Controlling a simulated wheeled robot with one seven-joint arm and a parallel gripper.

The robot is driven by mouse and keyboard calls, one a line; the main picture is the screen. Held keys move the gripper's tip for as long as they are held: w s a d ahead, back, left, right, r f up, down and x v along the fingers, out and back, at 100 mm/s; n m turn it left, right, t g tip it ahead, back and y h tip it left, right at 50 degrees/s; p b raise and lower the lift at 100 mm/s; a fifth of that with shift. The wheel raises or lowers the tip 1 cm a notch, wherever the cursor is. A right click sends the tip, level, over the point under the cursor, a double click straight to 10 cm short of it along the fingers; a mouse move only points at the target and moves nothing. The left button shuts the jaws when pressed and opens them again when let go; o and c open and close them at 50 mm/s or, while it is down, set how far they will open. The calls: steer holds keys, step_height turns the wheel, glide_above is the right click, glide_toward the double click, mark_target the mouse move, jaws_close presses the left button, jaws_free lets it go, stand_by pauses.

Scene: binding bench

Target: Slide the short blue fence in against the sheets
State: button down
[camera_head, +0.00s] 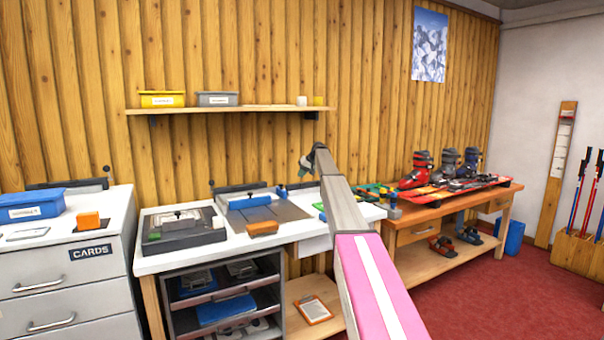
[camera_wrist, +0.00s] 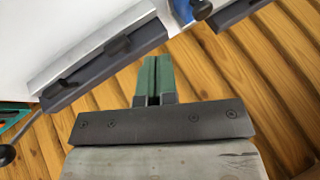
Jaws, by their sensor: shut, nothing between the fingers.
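A blue bar (camera_head: 250,202), which looks like the fence, lies across a grey board (camera_head: 285,211) on the white bench. A pale flat area beside it may be the sheets; I cannot tell whether they touch. A small blue upright piece (camera_head: 282,192) stands at the board's back right. My gripper (camera_head: 307,166) is raised above the back of the bench, in front of the wood wall, apart from the bar. In the wrist view its green fingers (camera_wrist: 155,80) are together and empty. A blue piece with a dark knob (camera_wrist: 184,10) shows at the top there.
A dark tray (camera_head: 182,238) stands left on the bench, an orange block (camera_head: 263,228) at the front. Dark bars (camera_wrist: 105,65) line the bench's back edge. A shelf (camera_head: 230,109) hangs above. A wooden table (camera_head: 450,207) with ski boots stands right.

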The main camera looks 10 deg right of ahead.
mark_target(281, 190)
steer(key=x, duration=0.6)
steer(key=shift+w+a+f, duration=0.15)
steer(key=shift+f, duration=0.05)
steer(key=a, duration=0.2)
steer(key=shift+a+f, duration=0.1)
steer(key=shift+a, duration=0.95)
steer(key=a, duration=0.2)
steer(key=s+a, duration=0.1)
steer(key=a, duration=0.1)
steer(key=s+a, duration=0.1)
steer(key=a, duration=0.1)
steer(key=shift+s, duration=0.25)
